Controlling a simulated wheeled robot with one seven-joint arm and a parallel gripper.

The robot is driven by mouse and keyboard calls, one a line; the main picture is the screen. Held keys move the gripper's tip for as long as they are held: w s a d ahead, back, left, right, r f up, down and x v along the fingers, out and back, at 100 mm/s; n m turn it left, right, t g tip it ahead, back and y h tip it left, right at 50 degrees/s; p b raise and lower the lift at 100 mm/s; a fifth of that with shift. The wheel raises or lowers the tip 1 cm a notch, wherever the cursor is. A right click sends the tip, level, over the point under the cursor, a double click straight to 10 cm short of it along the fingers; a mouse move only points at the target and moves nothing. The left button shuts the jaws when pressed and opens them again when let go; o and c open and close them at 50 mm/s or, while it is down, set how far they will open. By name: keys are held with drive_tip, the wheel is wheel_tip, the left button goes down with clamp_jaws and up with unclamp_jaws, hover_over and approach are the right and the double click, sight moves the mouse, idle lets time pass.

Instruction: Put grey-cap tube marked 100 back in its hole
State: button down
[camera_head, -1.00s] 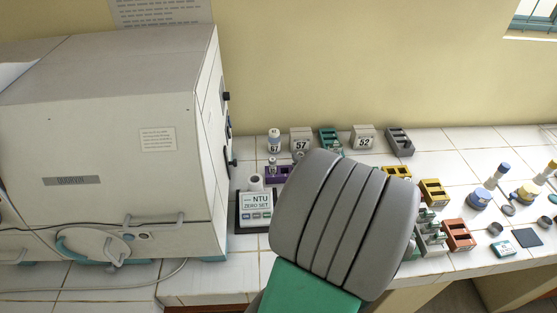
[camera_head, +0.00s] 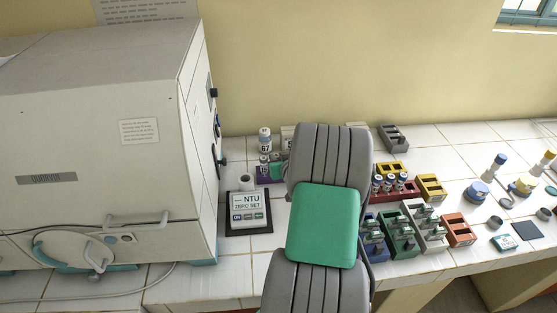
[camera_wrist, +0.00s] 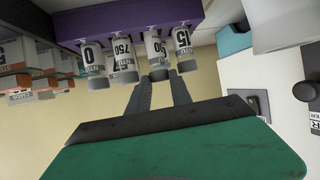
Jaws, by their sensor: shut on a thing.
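A purple rack (camera_wrist: 120,22) spans the top of the wrist view, which looks inverted. Several grey-capped tubes stand in it, among them one marked 0 (camera_wrist: 92,55), one marked 750 (camera_wrist: 121,50) and one marked 15 (camera_wrist: 183,42). My gripper (camera_wrist: 162,82) is shut on a grey-capped tube (camera_wrist: 158,74), whose cap shows between the fingertips close to the rack's row. In the head view the purple rack (camera_head: 263,178) is partly hidden by my arm.
A turbidity meter (camera_head: 250,212) sits just in front of the purple rack. A large incubator (camera_head: 100,150) stands at the left. A bottle marked 67 (camera_head: 264,140) is behind the rack. Yellow (camera_head: 431,187), orange (camera_head: 459,233) and grey (camera_head: 393,139) racks stand to the right.

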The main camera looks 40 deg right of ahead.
drive_tip(key=shift+f+b, duration=0.4)
drive_tip(key=shift+b, duration=0.15)
drive_tip(key=c, duration=1.4)
unclamp_jaws()
drive_tip(key=shift+r, duration=0.1)
drive_tip(key=shift+c, duration=0.2)
drive_tip(key=shift+r+p, duration=0.55)
drive_tip(key=shift+p, duration=0.2)
drive_tip(key=b+v, duration=0.2)
drive_tip(key=v, duration=0.9)
drive_tip(key=shift+s+a, duration=0.2)
drive_tip(key=shift+s, duration=0.25)
